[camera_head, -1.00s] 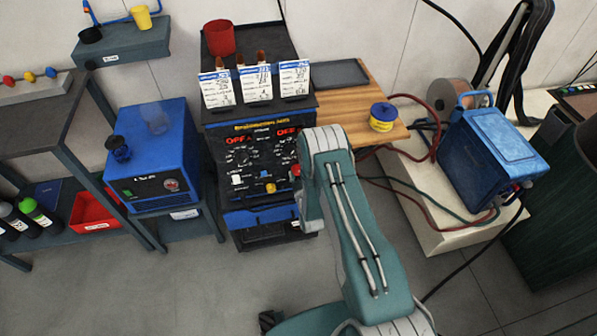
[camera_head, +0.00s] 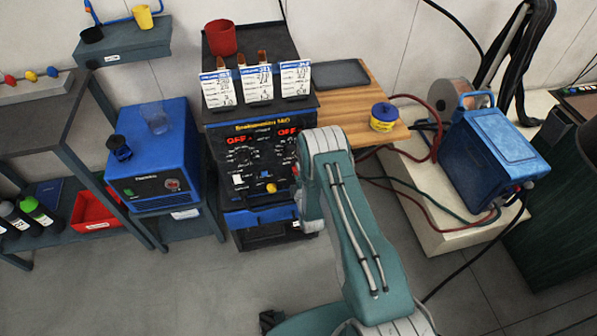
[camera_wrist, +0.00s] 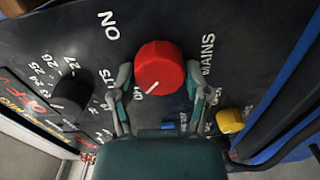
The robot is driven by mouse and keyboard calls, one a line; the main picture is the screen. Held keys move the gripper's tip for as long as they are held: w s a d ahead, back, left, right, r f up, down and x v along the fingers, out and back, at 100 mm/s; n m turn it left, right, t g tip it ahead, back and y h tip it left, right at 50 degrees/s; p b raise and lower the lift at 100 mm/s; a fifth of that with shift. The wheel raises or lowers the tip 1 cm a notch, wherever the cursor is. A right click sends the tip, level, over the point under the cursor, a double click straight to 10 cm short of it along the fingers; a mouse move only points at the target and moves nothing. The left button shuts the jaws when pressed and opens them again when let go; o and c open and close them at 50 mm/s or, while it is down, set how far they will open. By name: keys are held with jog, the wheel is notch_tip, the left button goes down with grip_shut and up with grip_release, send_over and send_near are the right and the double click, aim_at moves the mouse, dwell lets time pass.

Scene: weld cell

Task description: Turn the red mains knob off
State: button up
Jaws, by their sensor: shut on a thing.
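The red mains knob (camera_wrist: 160,68) sits on a dark panel in the wrist view, beside the white word MAINS. The white mark on its face points to the lower left, toward a small label partly hidden by my left finger. The word ON stands to the knob's upper left. My gripper (camera_wrist: 159,78) is shut on the knob, one finger on each side. In the head view, the welding machine's front panel (camera_head: 262,157) shows red OFF displays.
A black knob (camera_wrist: 72,90) and a yellow knob (camera_wrist: 230,121) lie to either side on the panel. A blue unit (camera_head: 150,165) stands at left. A wooden shelf with a yellow tub (camera_head: 384,117) is at right.

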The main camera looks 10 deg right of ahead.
jog(key=shift+s+f+n, duration=0.15)
jog(key=shift+f+n, duration=0.1)
jog(key=shift+n, duration=0.35)
jog(key=o, duration=1.2)
jog(key=shift+c, duration=0.2)
jog(key=shift+r, duration=0.1)
jog(key=s, duration=1.2)
jog(key=shift+w, duration=0.15)
